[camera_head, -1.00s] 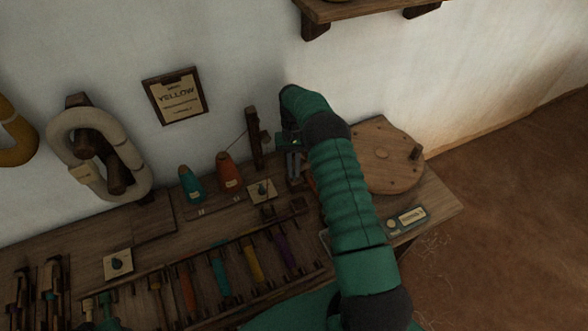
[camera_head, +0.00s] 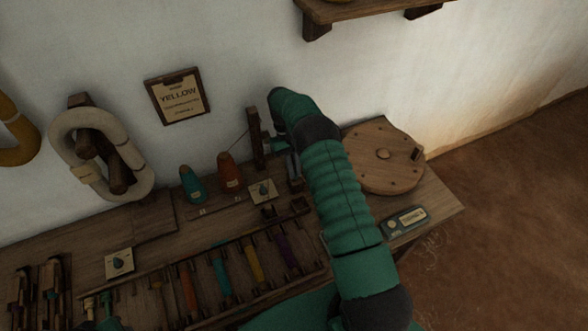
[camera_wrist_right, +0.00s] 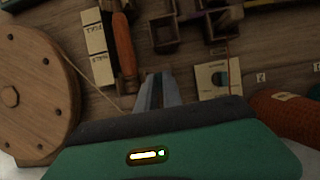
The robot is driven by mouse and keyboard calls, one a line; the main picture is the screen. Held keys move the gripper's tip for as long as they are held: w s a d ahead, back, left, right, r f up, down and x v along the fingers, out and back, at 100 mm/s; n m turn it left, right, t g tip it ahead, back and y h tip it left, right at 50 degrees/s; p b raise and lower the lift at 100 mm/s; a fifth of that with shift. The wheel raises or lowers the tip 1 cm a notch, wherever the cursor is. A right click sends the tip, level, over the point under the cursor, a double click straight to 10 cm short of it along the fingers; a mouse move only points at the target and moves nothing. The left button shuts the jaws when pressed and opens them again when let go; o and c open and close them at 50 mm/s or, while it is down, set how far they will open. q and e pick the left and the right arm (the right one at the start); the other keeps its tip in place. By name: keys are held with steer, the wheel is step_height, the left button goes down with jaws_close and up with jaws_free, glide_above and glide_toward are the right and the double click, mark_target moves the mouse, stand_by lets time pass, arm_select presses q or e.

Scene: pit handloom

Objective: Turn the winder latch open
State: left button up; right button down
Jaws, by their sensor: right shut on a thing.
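My right gripper (camera_head: 295,180) points down at the bench beside the upright wooden post (camera_head: 255,138), left of the round wooden disc (camera_head: 383,155). In the right wrist view its two grey fingers (camera_wrist_right: 160,80) are close together, shut on a small part that they mostly hide. This part appears to be the winder latch; its angle cannot be read. The wooden disc also shows in the wrist view (camera_wrist_right: 30,95) at the left.
Orange (camera_head: 229,172) and teal (camera_head: 192,184) cones stand left of the post. A card with a dark knob (camera_head: 262,191) lies close by. A rack of coloured bobbins (camera_head: 222,275) fills the front. A small labelled device (camera_head: 405,221) lies near the right edge.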

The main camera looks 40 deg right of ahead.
steer(key=shift+w, duration=0.15)
steer(key=c, duration=1.7)
jaws_free()
steer(key=shift+o, duration=1)
steer(key=shift+d+f, duration=0.1)
steer(key=v, duration=0.7)
steer(key=shift+w, duration=0.15)
steer(key=shift+d, duration=0.1)
